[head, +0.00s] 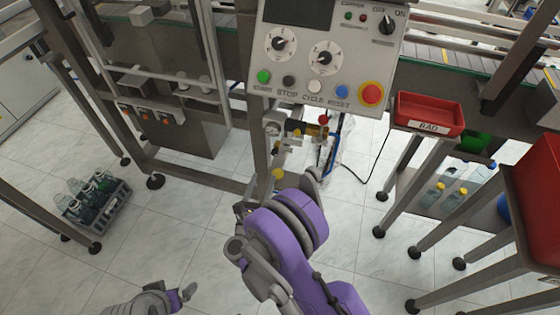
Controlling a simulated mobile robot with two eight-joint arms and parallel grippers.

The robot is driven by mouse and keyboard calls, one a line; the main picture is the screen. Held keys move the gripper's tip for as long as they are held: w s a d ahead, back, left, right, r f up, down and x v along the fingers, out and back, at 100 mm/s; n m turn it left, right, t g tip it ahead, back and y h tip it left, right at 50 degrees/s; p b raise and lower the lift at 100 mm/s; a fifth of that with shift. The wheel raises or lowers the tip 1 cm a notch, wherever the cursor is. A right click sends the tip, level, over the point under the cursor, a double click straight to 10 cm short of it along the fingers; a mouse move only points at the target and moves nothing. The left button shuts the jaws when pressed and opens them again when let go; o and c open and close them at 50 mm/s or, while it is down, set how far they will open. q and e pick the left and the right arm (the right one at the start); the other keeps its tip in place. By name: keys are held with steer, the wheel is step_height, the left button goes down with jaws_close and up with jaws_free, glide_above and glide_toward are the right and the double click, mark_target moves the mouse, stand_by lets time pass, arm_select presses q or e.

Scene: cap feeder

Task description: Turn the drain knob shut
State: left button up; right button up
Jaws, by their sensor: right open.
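An air unit (302,129) hangs below the control panel, with a red knob (323,119) at its right end. A small yellow part (278,174) shows under it, just above my purple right arm. I cannot tell for sure which part is the drain knob. My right gripper (313,176) is open, below the air unit, and my own wrist hides most of it. I see no contact with the unit. My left gripper (186,292) is low at the bottom edge, far from the unit, and its jaws are unclear.
The control panel (330,75) with dials and buttons juts out above the air unit. A machine post (261,140) stands just left of it. A red BAD tray (428,113) is on the right. A bottle crate (96,208) sits on the floor at left.

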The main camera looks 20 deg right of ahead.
mark_target(274, 154)
steer(key=shift+m, duration=0.3)
steer(key=x, duration=1)
steer(key=shift+w+d+f, duration=0.15)
steer(key=shift+d+f, duration=0.15)
steer(key=shift+d, duration=0.15)
jaws_close()
